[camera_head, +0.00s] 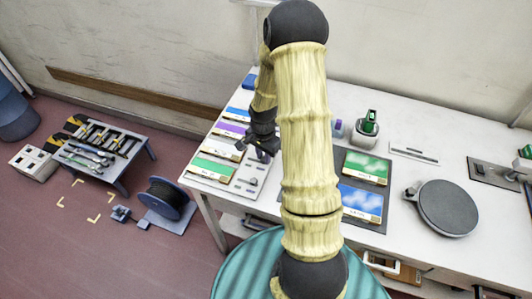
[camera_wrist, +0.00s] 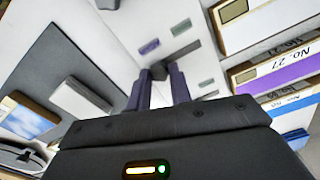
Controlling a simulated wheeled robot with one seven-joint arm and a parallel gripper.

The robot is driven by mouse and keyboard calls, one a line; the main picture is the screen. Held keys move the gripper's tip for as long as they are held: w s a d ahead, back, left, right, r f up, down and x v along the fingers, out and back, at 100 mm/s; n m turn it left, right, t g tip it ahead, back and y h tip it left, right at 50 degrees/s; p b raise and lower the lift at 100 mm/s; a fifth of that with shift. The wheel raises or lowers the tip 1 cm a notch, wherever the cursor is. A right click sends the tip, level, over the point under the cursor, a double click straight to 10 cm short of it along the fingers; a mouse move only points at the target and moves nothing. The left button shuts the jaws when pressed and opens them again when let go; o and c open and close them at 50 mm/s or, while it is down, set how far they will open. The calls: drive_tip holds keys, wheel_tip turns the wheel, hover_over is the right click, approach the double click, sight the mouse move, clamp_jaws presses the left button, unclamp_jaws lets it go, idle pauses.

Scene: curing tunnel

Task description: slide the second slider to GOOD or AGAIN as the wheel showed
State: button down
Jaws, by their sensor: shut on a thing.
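The white slider panel (camera_head: 243,188) lies near the left end of the table, beside a column of colored cards. My gripper (camera_head: 258,150) is over this panel. In the wrist view my gripper (camera_wrist: 158,86) is shut on a small dark slider knob (camera_wrist: 158,72), which sits between its fingertips. In the head view another small grey knob (camera_head: 254,181) shows nearer the front edge. My arm hides part of the panel's right side.
Cards, among them a purple "No. 27" card (camera_wrist: 275,68), stand close beside the panel. A dark board (camera_head: 379,171) with green and blue picture cards lies to the right. Farther right is a round grey disc (camera_head: 449,207). A cable reel (camera_head: 166,199) stands on the floor at left.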

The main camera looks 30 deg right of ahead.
drive_tip(key=shift+s+d, duration=0.1)
drive_tip(key=shift+d, duration=0.1)
drive_tip(key=c, duration=1.3)
unclamp_jaws()
drive_tip(key=shift+s+d, duration=0.1)
drive_tip(key=shift+o, duration=0.2)
drive_tip(key=shift+r, duration=0.1)
wheel_tip(320, 180, up, 17)
drive_tip(key=b, duration=0.1)
drive_tip(key=shift+r, duration=0.15)
drive_tip(key=s+a+n+t, duration=0.2)
drive_tip(key=s+a+n, duration=0.9)
drive_tip(key=a+n, duration=0.1)
drive_tip(key=shift+s+f+n+t, duration=0.15)
drive_tip(key=shift+f+n+t, duration=0.2)
drive_tip(key=shift+n, duration=0.25)
